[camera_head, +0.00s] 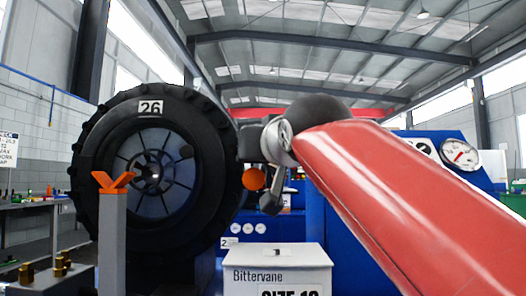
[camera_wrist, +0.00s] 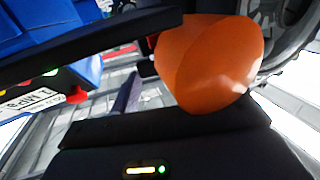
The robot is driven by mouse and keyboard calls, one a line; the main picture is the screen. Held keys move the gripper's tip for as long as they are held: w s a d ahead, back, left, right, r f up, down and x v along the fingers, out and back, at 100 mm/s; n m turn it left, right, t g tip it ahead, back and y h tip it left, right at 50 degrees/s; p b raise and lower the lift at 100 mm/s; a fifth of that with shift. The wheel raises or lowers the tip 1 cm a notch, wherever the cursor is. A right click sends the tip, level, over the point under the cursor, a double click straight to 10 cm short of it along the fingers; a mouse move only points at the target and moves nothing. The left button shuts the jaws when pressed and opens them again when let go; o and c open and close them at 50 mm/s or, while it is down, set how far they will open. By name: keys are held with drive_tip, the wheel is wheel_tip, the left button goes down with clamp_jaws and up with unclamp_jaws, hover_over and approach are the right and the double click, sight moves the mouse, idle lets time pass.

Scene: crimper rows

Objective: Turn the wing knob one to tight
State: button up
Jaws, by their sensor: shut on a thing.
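Another orange V-shaped piece (camera_head: 114,182) tops a grey post at the left.
A big black tyre (camera_head: 100,160) marked 26 stands behind. A white box (camera_head: 277,258) lettered Bittervane is below my gripper. A dial gauge (camera_head: 459,153) is on blue equipment at the right. Brass fittings (camera_head: 60,268) are at the lower left.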

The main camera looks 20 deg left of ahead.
drive_tip(key=shift+s+a+f+m+t+h+b, duration=0.2)
drive_tip(key=shift+m+t+h, duration=0.3)
drive_tip(key=shift+h, duration=0.4)
drive_tip(key=shift+w+a+f+m+t+h+b, duration=0.15)
drive_tip(key=shift+a+m+t+h, duration=0.15)
drive_tip(key=shift+m+h, duration=0.5)
drive_tip(key=shift+r+m+t+h, duration=0.2)
drive_tip(key=shift+m+t+h, duration=0.3)
drive_tip(key=shift+h, duration=0.6)
drive_tip(key=shift+d, duration=0.1)
drive_tip(key=o, duration=1)
drive_tip(key=shift+s, duration=0.1)
drive_tip(key=shift+r, duration=0.1)
drive_tip(key=shift+s, duration=0.1)
drive_tip(key=b+v, duration=0.1)
drive_tip(key=v, duration=0.6)
drive_tip(key=shift+s, duration=0.3)
drive_tip(key=shift+d, duration=0.1)
